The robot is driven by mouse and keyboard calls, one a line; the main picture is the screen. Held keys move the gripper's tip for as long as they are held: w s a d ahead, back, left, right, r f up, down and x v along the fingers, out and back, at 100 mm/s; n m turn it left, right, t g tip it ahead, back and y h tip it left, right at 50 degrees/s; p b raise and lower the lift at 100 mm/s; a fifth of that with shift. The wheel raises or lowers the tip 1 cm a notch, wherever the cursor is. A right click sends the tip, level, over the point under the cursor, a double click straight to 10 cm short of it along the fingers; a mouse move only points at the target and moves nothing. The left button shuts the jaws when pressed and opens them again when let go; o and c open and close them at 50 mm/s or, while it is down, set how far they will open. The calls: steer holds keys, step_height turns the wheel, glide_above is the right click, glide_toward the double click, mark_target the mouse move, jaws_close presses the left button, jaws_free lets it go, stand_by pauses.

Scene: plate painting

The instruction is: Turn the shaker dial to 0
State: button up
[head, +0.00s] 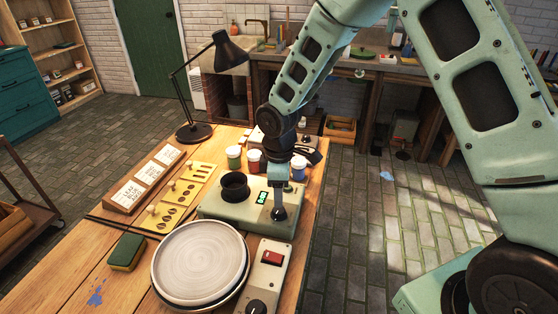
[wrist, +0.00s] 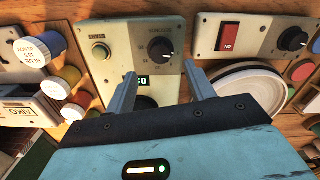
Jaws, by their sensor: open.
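The shaker (head: 225,211) is a pale green box on the table with a black cup holder (head: 234,184) and a lit green display (head: 262,197). In the wrist view, its black dial (wrist: 160,50) has a white pointer toward the lower right. The display (wrist: 144,80) is partly hidden by a finger and its full number cannot be read.
A yellow button (wrist: 100,48) is beside the dial. Another panel (wrist: 262,33) has a red switch (head: 272,258) and its own black dial (wrist: 292,38). A grey plate (head: 199,262), a sponge (head: 127,252), paint jars (head: 234,157) and a lamp (head: 194,132) stand nearby.

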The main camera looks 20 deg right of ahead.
step_height(320, 180, up, 11)
steer(key=shift+f, duration=0.2)
stand_by(0.4)
steer(key=s+a+r+m, duration=0.1)
steer(key=s+a+r, duration=0.1)
steer(key=s, duration=0.6)
steer(key=s+a+r+m, duration=0.1)
steer(key=s+a+r, duration=0.1)
steer(key=s+a, duration=0.2)
steer(key=s, duration=0.3)
steer(key=shift+s+a+r+m, duration=0.15)
steer(key=shift+s+a+m, duration=0.1)
steer(key=shift+s+m, duration=0.15)
steer(key=s+m, duration=0.1)
steer(key=s, duration=0.2)
steer(key=s+m, duration=0.1)
steer(key=s, duration=0.7)
steer(key=shift+s+d+r+m+y, duration=0.2)
steer(key=shift+d+m+y, duration=0.1)
steer(key=shift+d+m, duration=0.1)
steer(key=shift+c, duration=0.3)
